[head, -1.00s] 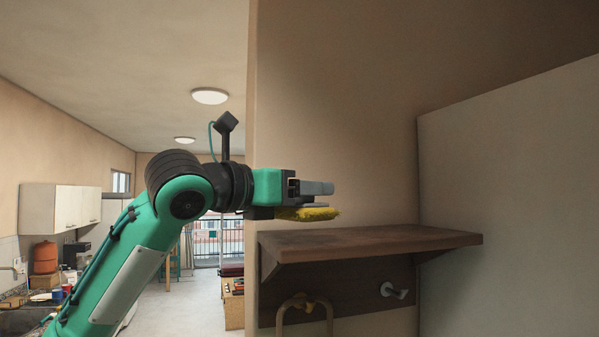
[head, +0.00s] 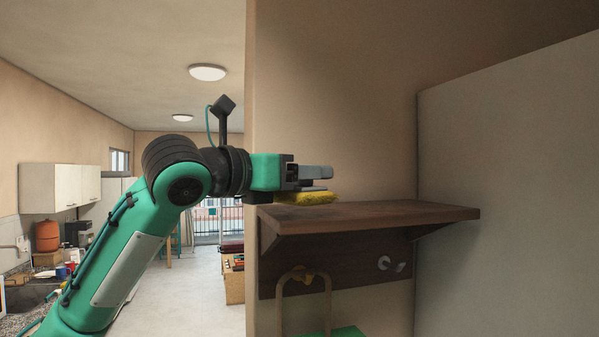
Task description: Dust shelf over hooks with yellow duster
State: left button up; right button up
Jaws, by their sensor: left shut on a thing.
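My left gripper (head: 315,178) is shut on the yellow duster (head: 308,198), whose fluffy yellow head shows below the fingers. The duster is at the left end of the dark wooden shelf (head: 390,214), at about the height of its top; I cannot tell for certain whether it touches the board. The shelf is fixed to the wall with a hook board below it. A pale hook (head: 391,264) sticks out at the right, and a yellowish hook (head: 303,273) at the left carries a tan looped handle (head: 304,300). My right gripper is not in view.
A pale panel (head: 510,190) stands close to the right of the shelf. The shelf top right of the duster looks bare. A green surface (head: 345,332) shows below the hooks. At the left are a kitchen counter and wall cabinets (head: 60,187).

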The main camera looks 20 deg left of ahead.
pick_arm(q)
jog(key=shift+f, duration=0.2)
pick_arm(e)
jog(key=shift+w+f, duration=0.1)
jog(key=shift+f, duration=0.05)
pick_arm(q)
jog(key=shift+f+b, duration=0.3)
jog(key=shift+f, duration=0.25)
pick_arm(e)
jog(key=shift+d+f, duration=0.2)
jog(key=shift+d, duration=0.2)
pick_arm(q)
jog(key=shift+f, duration=0.25)
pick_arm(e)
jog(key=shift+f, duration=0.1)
pick_arm(q)
jog(key=shift+w+d+r, duration=0.1)
